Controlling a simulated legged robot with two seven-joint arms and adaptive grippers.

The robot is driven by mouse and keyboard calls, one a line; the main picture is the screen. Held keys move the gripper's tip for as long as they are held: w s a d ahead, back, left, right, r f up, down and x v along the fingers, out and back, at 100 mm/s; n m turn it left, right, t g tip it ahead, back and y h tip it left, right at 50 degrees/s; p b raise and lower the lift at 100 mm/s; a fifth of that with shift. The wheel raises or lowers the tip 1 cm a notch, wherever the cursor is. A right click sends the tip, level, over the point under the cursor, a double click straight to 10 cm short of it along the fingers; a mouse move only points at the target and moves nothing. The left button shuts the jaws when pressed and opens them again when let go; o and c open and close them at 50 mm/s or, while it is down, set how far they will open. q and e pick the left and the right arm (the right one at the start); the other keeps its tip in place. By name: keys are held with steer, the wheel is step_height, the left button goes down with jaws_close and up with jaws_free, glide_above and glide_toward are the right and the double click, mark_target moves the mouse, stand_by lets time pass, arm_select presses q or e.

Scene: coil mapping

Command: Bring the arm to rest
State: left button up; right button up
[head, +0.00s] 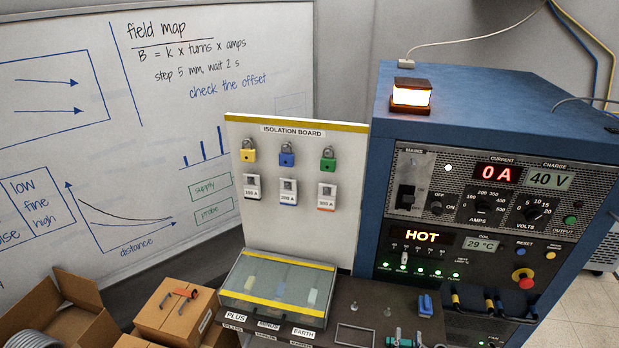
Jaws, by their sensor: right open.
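The blue power cabinet (455,95) stands at the right, its displays reading 0 A, 40 V and HOT, with a lit lamp (411,94) on top. My right gripper (408,340) seems to show only as small teal and grey parts at the bottom edge, in front of the bench. It is open, and I see nothing held in it. The rest of my right arm is out of the picture. My left gripper is not in view.
The isolation board (351,200) carries padlocks. A clear-lidded case (232,300) and a blue block (425,305) are on the bench. Cardboard boxes (150,318) bear an orange-handled tool (181,293). Floor shows at right.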

steer(key=s+a+f+n+g+y, duration=0.25)
steer(key=s+f+g, duration=0.5)
steer(key=s, duration=0.45)
steer(key=s+a+f+n+g+y, duration=0.25)
steer(key=s+f+g, duration=0.35)
steer(key=s+f, duration=0.5)
steer(key=s+f+g, duration=0.1)
steer(key=s+f, duration=0.2)
steer(key=f, duration=0.9)
steer(key=s+f+g, duration=0.1)
steer(key=s+f, duration=0.1)
steer(key=f, duration=1.1)
steer(key=s+d+f, duration=0.2)
steer(key=s+f, duration=1.1)
steer(key=shift+s+g+h, duration=0.25)
steer(key=shift+g+h, duration=0.05)
steer(key=shift+g, duration=0.05)
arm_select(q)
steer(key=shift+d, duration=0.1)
arm_select(e)
steer(key=shift+f, duration=0.1)
